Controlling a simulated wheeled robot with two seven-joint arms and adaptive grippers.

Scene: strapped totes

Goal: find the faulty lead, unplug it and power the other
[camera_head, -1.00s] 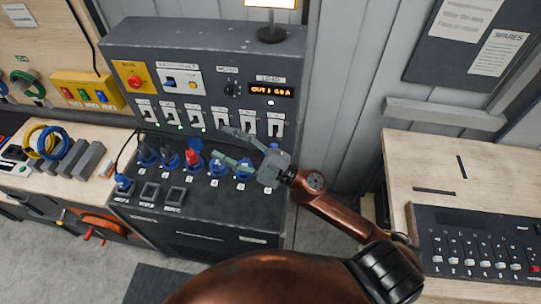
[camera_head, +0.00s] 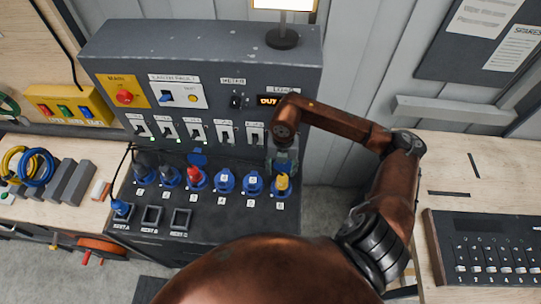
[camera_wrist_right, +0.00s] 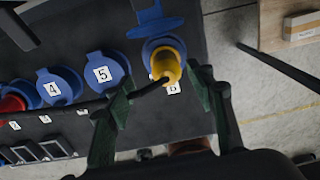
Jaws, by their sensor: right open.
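A yellow plug (camera_head: 283,183) with a dark cable sits in blue socket 6 at the right end of the socket row; its lid is up. It also shows in the right wrist view (camera_wrist_right: 167,65). My right gripper (camera_wrist_right: 164,84) is open, its green fingers apart on either side of the plug and cable, with no clear contact. In the head view my right gripper (camera_head: 284,160) hangs over socket 6. A red plug (camera_head: 194,176) is in socket 3, dark plugs (camera_head: 143,172) in sockets 1 and 2. Sockets 4 (camera_head: 224,182) and 5 (camera_head: 253,184) have closed lids. My left gripper is out of view.
A blue plug (camera_head: 121,208) stands in rest A; rests B (camera_head: 152,216) and C look empty. The grey panel (camera_head: 200,55) behind has switches, a red main button and a display partly hidden by my arm. A black switch box (camera_head: 485,245) is at right.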

